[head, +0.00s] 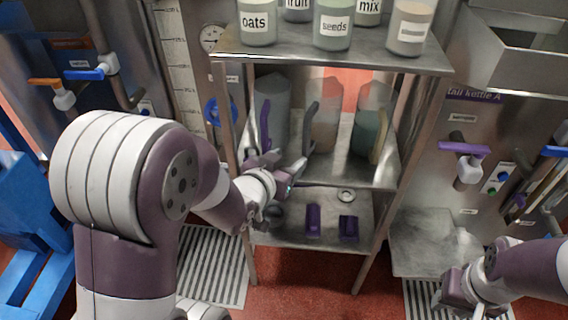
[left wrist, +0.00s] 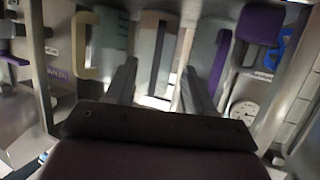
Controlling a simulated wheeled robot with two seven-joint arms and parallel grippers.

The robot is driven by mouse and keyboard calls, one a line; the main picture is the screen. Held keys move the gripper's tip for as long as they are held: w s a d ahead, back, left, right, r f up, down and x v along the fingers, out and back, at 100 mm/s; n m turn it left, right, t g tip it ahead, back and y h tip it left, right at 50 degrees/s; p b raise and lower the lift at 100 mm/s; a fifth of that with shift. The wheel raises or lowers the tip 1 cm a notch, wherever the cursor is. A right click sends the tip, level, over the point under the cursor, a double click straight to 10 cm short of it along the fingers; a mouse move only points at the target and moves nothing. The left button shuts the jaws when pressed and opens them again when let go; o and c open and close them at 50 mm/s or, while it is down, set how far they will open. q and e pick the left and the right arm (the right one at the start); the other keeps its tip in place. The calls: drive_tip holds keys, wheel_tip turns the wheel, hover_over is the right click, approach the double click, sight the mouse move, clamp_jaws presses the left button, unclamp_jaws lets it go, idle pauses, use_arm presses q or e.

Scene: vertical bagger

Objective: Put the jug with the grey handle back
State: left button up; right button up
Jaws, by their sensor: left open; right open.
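The jug with the grey handle (head: 325,118) stands upright on the middle shelf, between a jug with a purple handle (head: 272,98) and a jug with a cream handle (head: 368,125). My left gripper (head: 285,168) is open and empty at the front edge of that shelf, to the lower left of the grey handle. In the left wrist view the grey handle (left wrist: 158,55) appears between my two fingers, beyond their tips; I cannot tell how far. The purple handle (left wrist: 220,60) shows on the right there. My right gripper (head: 455,295) is open, low at the right, away from the shelves.
The top shelf (head: 300,52) holds several labelled containers. The lower shelf (head: 330,225) holds two dark purple items and a small round metal piece. Shelf posts stand close to my left arm. A kettle panel (head: 465,130) with valve handles is at the right.

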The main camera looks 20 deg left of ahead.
use_arm(q)
drive_tip(key=s+d+f+g, duration=0.1)
drive_tip(key=s+f+g, duration=0.3)
drive_tip(key=s+g, duration=0.2)
drive_tip(key=s+d+f+g+y, duration=0.1)
drive_tip(key=s+f+g, duration=0.3)
drive_tip(key=s+g, duration=0.2)
drive_tip(key=shift+s+n+g, duration=0.4)
drive_tip(key=shift+s, duration=0.8)
